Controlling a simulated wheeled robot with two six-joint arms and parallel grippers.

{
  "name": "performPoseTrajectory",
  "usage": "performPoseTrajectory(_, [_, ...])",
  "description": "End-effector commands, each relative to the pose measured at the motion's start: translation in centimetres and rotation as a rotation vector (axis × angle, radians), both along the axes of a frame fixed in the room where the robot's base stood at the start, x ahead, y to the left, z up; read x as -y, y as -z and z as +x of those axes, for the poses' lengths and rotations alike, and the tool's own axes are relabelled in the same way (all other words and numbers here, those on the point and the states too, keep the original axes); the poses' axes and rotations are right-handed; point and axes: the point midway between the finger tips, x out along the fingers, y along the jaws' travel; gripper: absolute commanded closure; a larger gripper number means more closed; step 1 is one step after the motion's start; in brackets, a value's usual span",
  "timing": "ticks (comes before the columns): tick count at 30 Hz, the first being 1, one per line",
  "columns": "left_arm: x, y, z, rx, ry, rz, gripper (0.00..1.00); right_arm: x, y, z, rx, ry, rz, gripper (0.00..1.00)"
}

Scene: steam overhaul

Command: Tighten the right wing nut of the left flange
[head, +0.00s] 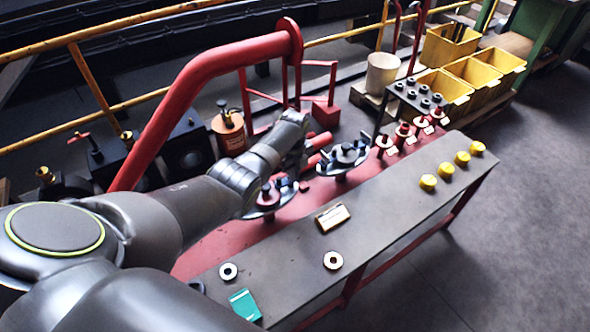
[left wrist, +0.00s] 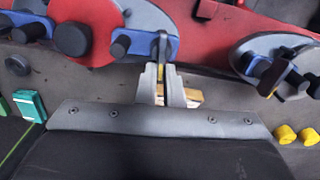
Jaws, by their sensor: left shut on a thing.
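The left flange (head: 267,201) is a grey disc with a red middle and a dark centre knob. In the left wrist view its right edge (left wrist: 150,18) shows above my fingers. The right wing nut (left wrist: 162,47) is dark, at the end of a blue piece on that edge. My left gripper (left wrist: 165,82) is shut on the wing nut, with the fingertips around its lower part. In the head view my arm partly covers the flange, and the fingertips are hidden. My right gripper is not in view.
A second flange (head: 345,157) stands to the right, close by. On the grey bench (head: 290,250) lie a brass-coloured block (head: 332,217), two pale rings and a green box (head: 244,304). Several yellow caps (head: 445,170) line its far end. A thick red pipe (head: 180,95) rises behind my arm.

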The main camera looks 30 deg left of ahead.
Motion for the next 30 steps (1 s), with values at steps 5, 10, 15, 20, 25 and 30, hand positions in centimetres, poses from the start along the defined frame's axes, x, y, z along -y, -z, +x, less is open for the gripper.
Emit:
performPoseTrajectory(5, [-0.03, -0.17, -0.01, 0.003, 0.073, 0.000, 1.00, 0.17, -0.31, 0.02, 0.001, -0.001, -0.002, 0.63])
performPoseTrajectory(10, [-0.07, -0.15, -0.06, 0.003, 0.108, 0.001, 1.00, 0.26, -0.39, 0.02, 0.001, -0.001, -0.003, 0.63])
performPoseTrajectory(15, [-0.10, -0.14, -0.07, 0.003, 0.119, 0.001, 1.00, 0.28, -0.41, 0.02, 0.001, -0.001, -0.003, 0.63])
performPoseTrajectory(20, [-0.11, -0.14, -0.07, 0.003, 0.119, 0.001, 1.00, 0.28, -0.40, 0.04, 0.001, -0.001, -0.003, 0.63])
performPoseTrajectory(25, [-0.12, -0.14, -0.07, 0.003, 0.118, 0.001, 0.89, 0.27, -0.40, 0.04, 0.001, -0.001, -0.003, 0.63])
performPoseTrajectory(30, [-0.12, -0.09, -0.11, 0.002, 0.117, 0.001, 0.71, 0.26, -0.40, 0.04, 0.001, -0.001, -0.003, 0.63])
